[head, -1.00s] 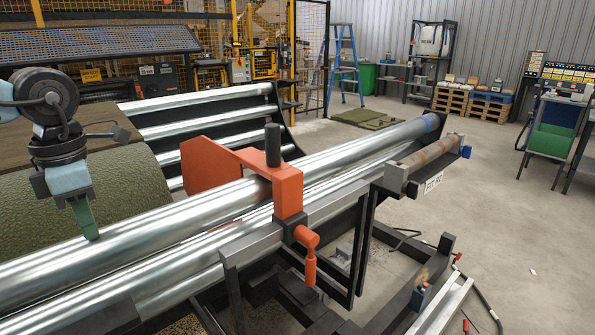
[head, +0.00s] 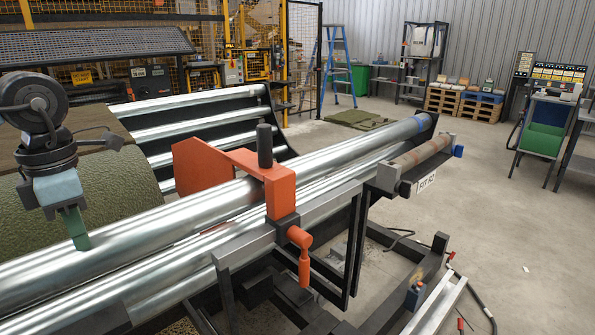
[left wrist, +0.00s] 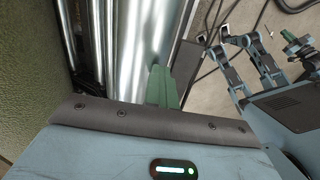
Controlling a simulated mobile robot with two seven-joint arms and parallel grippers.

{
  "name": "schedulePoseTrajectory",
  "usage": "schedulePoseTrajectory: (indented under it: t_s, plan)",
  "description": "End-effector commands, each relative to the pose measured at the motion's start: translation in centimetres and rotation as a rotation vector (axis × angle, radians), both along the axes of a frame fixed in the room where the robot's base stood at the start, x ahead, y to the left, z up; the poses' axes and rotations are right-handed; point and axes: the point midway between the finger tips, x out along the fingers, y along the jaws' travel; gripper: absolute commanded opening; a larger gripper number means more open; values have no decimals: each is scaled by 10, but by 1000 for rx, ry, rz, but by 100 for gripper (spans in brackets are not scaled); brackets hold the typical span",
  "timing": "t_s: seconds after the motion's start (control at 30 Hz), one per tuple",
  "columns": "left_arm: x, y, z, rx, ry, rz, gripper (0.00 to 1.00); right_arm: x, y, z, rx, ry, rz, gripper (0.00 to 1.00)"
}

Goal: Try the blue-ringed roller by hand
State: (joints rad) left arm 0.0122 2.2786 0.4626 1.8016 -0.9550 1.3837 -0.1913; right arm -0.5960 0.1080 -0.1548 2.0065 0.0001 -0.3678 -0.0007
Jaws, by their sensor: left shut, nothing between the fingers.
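The blue-ringed roller (head: 330,150) is a long shiny metal tube running from the lower left to the far right. Its blue ring (head: 415,125) is near the far end. My left gripper (head: 80,245) is shut and empty, its green fingers over the near part of the roller. In the head view the fingertips overlap the roller's surface; I cannot tell for sure that they touch. The left wrist view shows the green fingers (left wrist: 162,85) in front of the bright roller (left wrist: 145,40). A green-tipped blue-grey arm, perhaps my right one, shows there at the right edge; its jaw state is unclear.
An orange clamp (head: 282,190) with a black post straddles the roller farther along. A second metal tube lies alongside. A green turf roll (head: 40,205) is behind my left gripper. A short rusty roller (head: 415,152) lies at the right end. Open concrete floor (head: 500,220) is at right.

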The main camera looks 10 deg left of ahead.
Motion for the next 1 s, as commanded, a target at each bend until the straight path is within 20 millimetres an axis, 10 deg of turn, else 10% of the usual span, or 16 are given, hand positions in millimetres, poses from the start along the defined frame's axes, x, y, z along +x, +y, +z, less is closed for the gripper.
schedulePoseTrajectory:
  t_s: [1.0]
  plan:
    - [0, 0, 39, 1, -1, 0, 0, 10, 0, 14, 0, -24, 0, 0]
